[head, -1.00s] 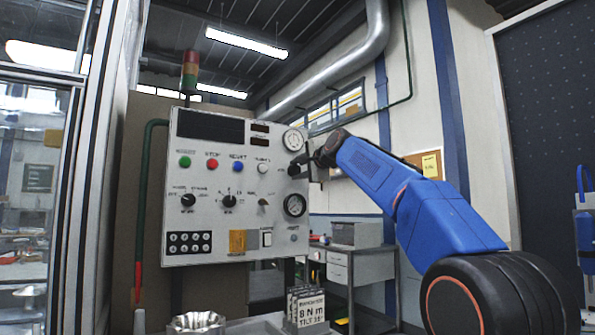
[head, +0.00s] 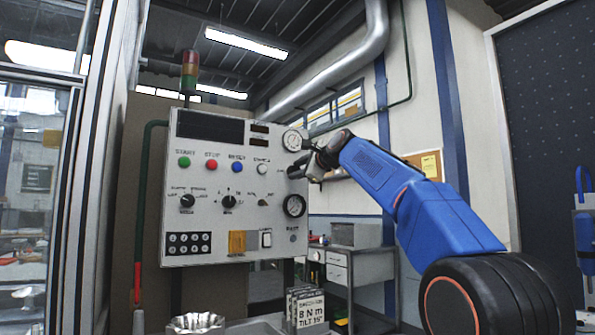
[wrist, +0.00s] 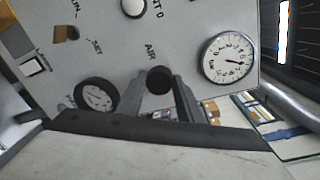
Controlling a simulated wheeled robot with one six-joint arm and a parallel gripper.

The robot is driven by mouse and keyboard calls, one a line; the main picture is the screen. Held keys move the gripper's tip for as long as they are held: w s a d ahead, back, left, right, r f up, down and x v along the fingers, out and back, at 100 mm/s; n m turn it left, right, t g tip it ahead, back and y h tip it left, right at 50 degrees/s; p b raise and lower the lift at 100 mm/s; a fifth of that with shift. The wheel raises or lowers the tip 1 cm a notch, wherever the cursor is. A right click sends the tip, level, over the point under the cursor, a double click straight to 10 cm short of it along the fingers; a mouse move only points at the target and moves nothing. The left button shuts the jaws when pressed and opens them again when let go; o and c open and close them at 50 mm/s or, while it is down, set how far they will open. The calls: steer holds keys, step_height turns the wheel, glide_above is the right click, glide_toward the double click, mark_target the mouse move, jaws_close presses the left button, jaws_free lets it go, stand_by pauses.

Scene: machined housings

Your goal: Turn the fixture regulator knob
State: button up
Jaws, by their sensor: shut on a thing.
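The regulator knob (wrist: 159,76) is a black round knob beside the word AIR on the grey control panel (head: 205,130). It shows end-on between my fingers in the wrist view. In the head view the knob (head: 294,172) is at the panel's right edge, partly hidden by my gripper (head: 308,166). My gripper (wrist: 160,88) is shut on the knob, one finger on each side. The gripper is rolled, so the panel looks tilted in the wrist view. How far the knob is turned cannot be told.
Two round gauges flank the knob: the upper one (head: 292,140) and the lower one (head: 294,205). Coloured buttons (head: 212,164) and selector switches (head: 187,200) fill the panel's left. A small sign block (head: 310,310) and a metal part (head: 195,323) stand below.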

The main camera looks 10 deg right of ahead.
steer(key=shift+f, duration=0.1)
steer(key=o, duration=1.1)
steer(key=shift+c, duration=0.2)
steer(key=v, duration=1.7)
steer(key=shift+s+d, duration=0.15)
steer(key=shift+s, duration=0.05)
